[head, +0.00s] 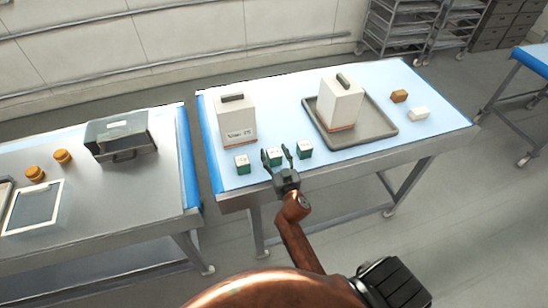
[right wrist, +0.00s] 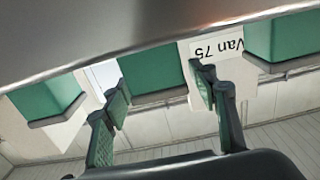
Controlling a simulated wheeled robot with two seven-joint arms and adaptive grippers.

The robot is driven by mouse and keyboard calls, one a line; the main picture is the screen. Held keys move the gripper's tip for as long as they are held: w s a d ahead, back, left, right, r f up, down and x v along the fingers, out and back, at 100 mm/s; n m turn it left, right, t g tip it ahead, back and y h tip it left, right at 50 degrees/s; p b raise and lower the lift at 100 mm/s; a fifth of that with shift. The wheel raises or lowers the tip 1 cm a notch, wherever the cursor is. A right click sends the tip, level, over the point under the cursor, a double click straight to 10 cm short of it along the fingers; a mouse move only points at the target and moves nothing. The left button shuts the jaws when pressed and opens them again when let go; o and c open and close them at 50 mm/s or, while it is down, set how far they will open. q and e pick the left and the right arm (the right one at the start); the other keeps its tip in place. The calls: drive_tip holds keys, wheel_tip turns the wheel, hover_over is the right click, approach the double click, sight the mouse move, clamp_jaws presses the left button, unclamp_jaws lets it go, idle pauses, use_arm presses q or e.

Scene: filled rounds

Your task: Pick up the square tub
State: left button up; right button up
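Three small square tubs with green sides and pale tops stand in a row near the table's front edge: a left one (head: 242,164), a middle one (head: 275,154) and a right one (head: 305,150). My right gripper (head: 277,158) is open at the middle tub, with a finger toward each side of it. In the right wrist view the fingers (right wrist: 160,94) are apart and the middle tub (right wrist: 152,68) shows between and beyond them. I cannot tell whether they touch it. My left gripper is not in view.
A tall white carton (head: 236,116) with a label stands behind the tubs. Another carton (head: 341,100) stands on a grey tray (head: 379,129). Brown (head: 399,96) and white (head: 419,114) blocks lie right. A steel table (head: 100,190) stands left, past a gap.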

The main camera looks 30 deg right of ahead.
drive_tip(key=c, duration=1)
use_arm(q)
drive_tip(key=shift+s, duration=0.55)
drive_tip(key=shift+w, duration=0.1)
use_arm(e)
drive_tip(key=shift+r, duration=0.15)
